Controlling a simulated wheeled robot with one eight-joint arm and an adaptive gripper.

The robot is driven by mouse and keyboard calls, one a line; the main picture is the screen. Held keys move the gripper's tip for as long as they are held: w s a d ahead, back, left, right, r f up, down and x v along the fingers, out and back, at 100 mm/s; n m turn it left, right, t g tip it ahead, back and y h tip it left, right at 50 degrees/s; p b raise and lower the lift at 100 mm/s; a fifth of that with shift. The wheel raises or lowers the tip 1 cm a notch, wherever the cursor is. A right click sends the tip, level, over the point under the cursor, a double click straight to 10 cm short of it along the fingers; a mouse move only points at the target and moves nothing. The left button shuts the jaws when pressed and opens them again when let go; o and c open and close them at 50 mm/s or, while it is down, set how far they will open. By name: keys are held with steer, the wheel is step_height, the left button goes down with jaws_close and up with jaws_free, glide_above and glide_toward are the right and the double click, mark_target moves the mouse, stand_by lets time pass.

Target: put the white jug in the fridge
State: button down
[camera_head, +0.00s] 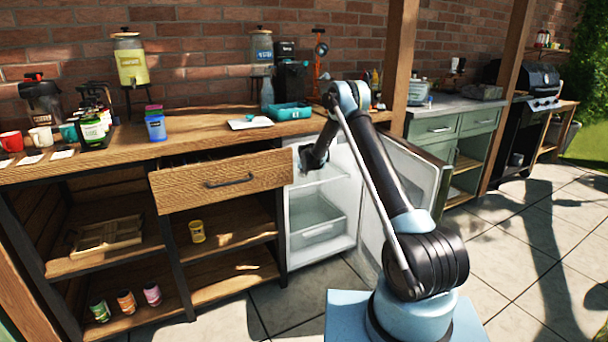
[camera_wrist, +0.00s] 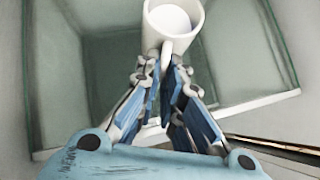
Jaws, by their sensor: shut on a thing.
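The white jug (camera_wrist: 150,40) is at the top of the wrist view, open end toward the camera, its handle toward my gripper (camera_wrist: 168,75). My gripper is shut on the jug at the handle side; the exact contact is partly hidden. In the head view my gripper (camera_head: 307,160) reaches into the upper part of the open fridge (camera_head: 296,222). I cannot make out the jug there. In the wrist view the jug is above or on a pale, glass-edged fridge surface (camera_wrist: 235,70); I cannot tell whether it touches.
The fridge door (camera_head: 412,185) stands open to the right, beside my arm. A clear bin (camera_head: 320,228) sits low in the fridge. A wooden drawer (camera_head: 225,180) is pulled out just left of the fridge. The wooden counter (camera_head: 190,142) holds dispensers, mugs and a teal tray (camera_head: 290,112).

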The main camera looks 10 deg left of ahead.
steer(key=c, duration=1.8)
jaws_free()
steer(key=shift+o, duration=0.2)
steer(key=shift+s+r, duration=0.2)
steer(key=s+d, duration=0.2)
steer(key=s, duration=1)
steer(key=shift+d+r, duration=0.25)
steer(key=shift+d, duration=0.05)
steer(key=shift+s, duration=0.1)
